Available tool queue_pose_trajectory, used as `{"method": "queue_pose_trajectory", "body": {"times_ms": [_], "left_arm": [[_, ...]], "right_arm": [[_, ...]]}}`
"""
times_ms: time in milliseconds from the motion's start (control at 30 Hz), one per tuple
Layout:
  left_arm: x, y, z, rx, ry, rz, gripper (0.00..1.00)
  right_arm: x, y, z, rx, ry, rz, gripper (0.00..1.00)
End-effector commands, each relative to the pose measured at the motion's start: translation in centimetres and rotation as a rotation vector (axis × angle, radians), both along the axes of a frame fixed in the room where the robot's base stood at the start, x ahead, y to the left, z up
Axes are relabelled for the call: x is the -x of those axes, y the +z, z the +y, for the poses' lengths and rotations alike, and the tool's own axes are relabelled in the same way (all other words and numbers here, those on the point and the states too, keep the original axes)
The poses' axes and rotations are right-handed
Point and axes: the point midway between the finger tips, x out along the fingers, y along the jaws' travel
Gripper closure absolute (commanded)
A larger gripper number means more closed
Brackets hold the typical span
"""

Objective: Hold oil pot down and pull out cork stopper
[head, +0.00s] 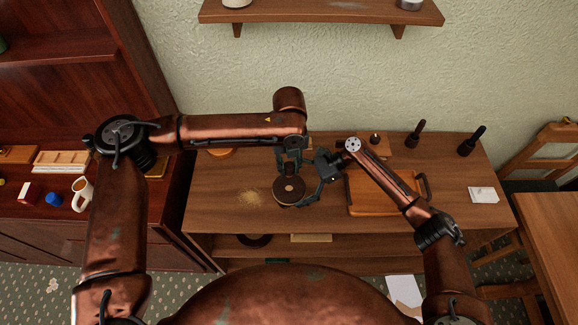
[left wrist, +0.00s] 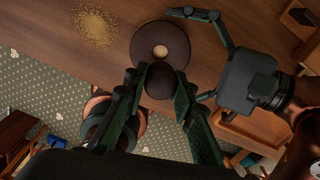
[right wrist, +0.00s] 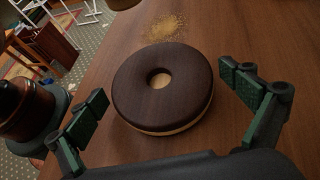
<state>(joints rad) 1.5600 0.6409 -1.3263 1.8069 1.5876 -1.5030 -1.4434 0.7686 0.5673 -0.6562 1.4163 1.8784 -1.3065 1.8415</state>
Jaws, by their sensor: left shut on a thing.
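A dark brown round thing (head: 289,190) stands on the wooden table below my grippers. In the right wrist view (right wrist: 162,86) it is ring-shaped, with a pale lower rim and a lighter brown centre. That centre looks tan in the left wrist view (left wrist: 160,51); I cannot tell whether it is cork or a hole. My left gripper (head: 291,163) comes from above and is shut on a dark rounded thing (left wrist: 160,82), which may be part of the oil pot. My right gripper (right wrist: 170,108) is open, its fingers spread either side of the ring in view.
A grainy tan patch (head: 250,197) lies on the table (head: 215,215) to the left. A wooden board (head: 372,207) lies to the right, with two dark upright items (head: 416,132) behind it. A white mug (head: 82,194) stands on the left cabinet. The table's front left is clear.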

Motion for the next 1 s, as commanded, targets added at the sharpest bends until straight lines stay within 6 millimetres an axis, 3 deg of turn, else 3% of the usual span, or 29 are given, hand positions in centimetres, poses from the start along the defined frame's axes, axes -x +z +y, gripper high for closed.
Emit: {"method": "queue_pose_trajectory", "body": {"times_ms": [367, 800, 1000], "left_arm": [[0.0, 0.0, 0.0, 0.000, 0.000, -0.001, 0.91], [0.0, 0.0, 0.0, 0.000, 0.000, 0.000, 0.91], [0.0, 0.0, 0.0, 0.000, 0.000, 0.000, 0.91]], "right_arm": [[-0.2, 0.2, -0.4, 0.001, -0.001, -0.001, 0.00], [-2.3, 4.1, -7.2, 0.001, -0.002, -0.001, 0.00], [-3.0, 5.3, -9.4, 0.000, -0.001, 0.000, 0.00]]}}
